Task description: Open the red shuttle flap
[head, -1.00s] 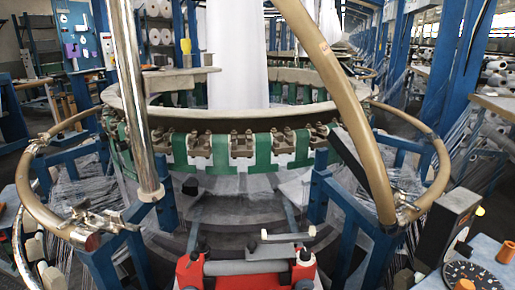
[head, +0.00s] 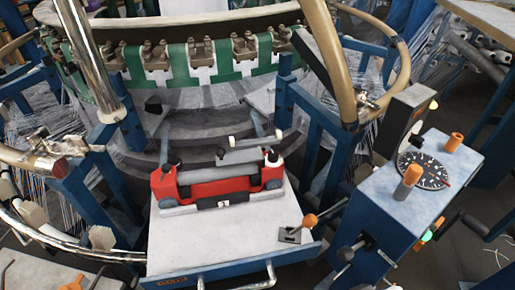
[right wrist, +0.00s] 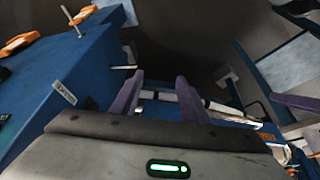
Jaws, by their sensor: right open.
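The red shuttle (head: 222,188) sits on a light-topped platform (head: 205,245) in the middle of the head view. It has a grey bar along its top, dark knobs at its ends and a small white label marked 1 on its front. I cannot tell clearly which part is its flap or whether it is open. My right gripper (right wrist: 160,76) shows only in the right wrist view, its two purple fingers apart with nothing seen between them. The shuttle is not clearly visible in that view. My left gripper is in no frame.
A blue control box (head: 385,205) with a dial and orange knobs stands right of the platform. A small orange-knobbed lever (head: 308,221) is on the platform's right corner. The loom ring (head: 185,28) with green straps is behind. Pale curved pipes and blue frames flank the shuttle.

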